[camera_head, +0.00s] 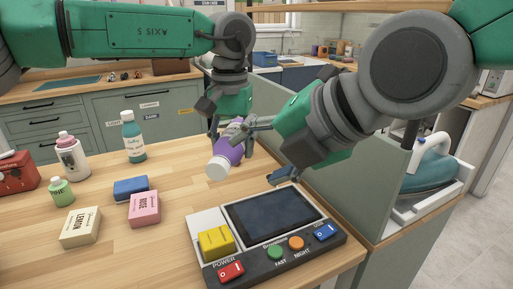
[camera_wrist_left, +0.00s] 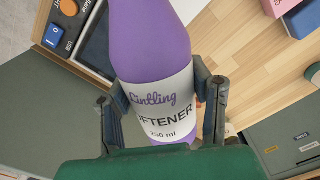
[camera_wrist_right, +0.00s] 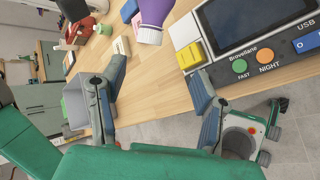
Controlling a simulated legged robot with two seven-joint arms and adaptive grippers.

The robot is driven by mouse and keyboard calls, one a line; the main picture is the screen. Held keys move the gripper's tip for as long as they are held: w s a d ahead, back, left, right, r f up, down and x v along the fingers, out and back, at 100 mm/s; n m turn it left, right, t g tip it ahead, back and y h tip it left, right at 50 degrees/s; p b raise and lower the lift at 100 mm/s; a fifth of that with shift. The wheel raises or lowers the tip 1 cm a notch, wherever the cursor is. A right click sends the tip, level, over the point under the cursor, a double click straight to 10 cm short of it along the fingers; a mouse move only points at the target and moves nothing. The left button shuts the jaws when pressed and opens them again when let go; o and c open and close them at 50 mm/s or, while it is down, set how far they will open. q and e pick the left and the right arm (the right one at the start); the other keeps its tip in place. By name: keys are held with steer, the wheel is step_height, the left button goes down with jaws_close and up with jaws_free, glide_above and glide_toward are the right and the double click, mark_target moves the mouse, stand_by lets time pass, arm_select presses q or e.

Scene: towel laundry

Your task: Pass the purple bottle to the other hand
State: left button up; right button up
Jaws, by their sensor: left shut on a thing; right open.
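The purple bottle (camera_head: 228,150) has a white cap and a white "SOFTENER" label. It is tilted, cap toward the lower left, above the wooden counter in the head view. My left gripper (camera_head: 226,130) is shut on it; in the left wrist view the fingers close on both sides of the label of the bottle (camera_wrist_left: 150,45). My right gripper (camera_head: 262,152) is open and empty, just right of the bottle in the head view. In the right wrist view the bottle (camera_wrist_right: 155,12) shows at the top, beyond the open fingertips (camera_wrist_right: 155,75).
A control panel (camera_head: 270,265) with a dark screen sits below the grippers near the counter's edge. A green partition (camera_head: 345,190) and an iron (camera_head: 430,160) are right.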

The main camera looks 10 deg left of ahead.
mark_target(223, 168)
arm_select(q)
steer(key=shift+d, duration=0.1)
steer(key=shift+w, duration=0.1)
arm_select(e)
steer(key=x, duration=0.7)
steer(key=a+r+x, duration=0.1)
steer(key=x, duration=0.3)
steer(key=shift+w+a+f, duration=0.1)
steer(key=shift+a+f, duration=0.1)
steer(key=shift+a, duration=0.1)
steer(key=shift+d, duration=0.1)
jaws_close()
arm_select(q)
steer(key=o, duration=1.5)
